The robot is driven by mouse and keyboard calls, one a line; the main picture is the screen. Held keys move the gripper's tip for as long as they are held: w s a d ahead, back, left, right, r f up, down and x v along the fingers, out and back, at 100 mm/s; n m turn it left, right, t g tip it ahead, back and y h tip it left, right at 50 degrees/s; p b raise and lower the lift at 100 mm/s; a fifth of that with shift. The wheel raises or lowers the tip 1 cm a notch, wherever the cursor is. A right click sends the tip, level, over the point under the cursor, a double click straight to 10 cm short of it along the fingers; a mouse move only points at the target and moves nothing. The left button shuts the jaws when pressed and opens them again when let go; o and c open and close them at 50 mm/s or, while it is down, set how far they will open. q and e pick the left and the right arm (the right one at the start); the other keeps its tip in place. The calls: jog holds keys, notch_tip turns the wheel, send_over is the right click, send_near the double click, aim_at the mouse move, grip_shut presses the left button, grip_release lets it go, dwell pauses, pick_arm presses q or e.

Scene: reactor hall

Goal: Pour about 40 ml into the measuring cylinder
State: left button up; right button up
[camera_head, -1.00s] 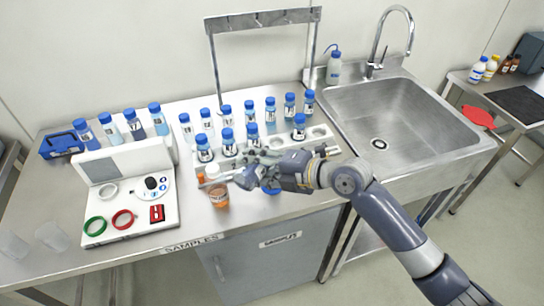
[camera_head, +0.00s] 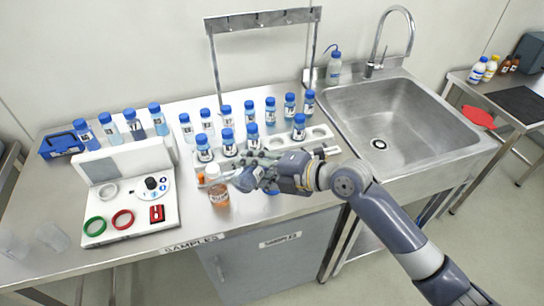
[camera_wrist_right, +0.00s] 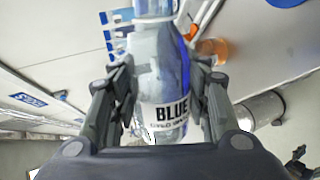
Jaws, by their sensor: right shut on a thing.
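My right gripper (camera_head: 250,176) is over the front of the bench, beside the orange bottle. In the right wrist view its fingers (camera_wrist_right: 160,100) are shut around a clear bottle with a white label reading "BLUE" (camera_wrist_right: 172,112). The bottle holds bluish content; its top is cut off by the picture edge. In the head view the gripper mostly hides this bottle. I cannot make out the measuring cylinder with certainty. Two clear, faint vessels (camera_head: 52,237) are at the bench's left front. My left gripper is not in view.
An orange bottle with a white cap (camera_head: 218,190) stands close left of the gripper. Several blue-capped bottles (camera_head: 228,142) stand in a rack behind. A white instrument panel (camera_head: 130,205) is on the left, a steel sink (camera_head: 400,120) on the right.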

jog(key=shift+r+m, duration=0.3)
dwell(1.4)
jog(key=shift+s+f, duration=0.1)
jog(key=shift+f, duration=0.1)
jog(key=n+p, duration=0.1)
jog(key=n+t, duration=0.1)
jog(key=shift+f+n+p, duration=0.3)
jog(key=shift+f+p, duration=0.05)
jog(key=shift+f+n+t+h, duration=0.1)
jog(key=shift+n+t+h, duration=0.3)
jog(key=shift+h, duration=0.1)
jog(key=shift+f+b, duration=0.2)
jog(key=shift+b, duration=0.4)
jog(key=shift+d+f+n+b, duration=0.1)
jog(key=shift+f+n+b, duration=0.2)
jog(key=shift+b, duration=0.15)
jog(key=shift+w, duration=0.2)
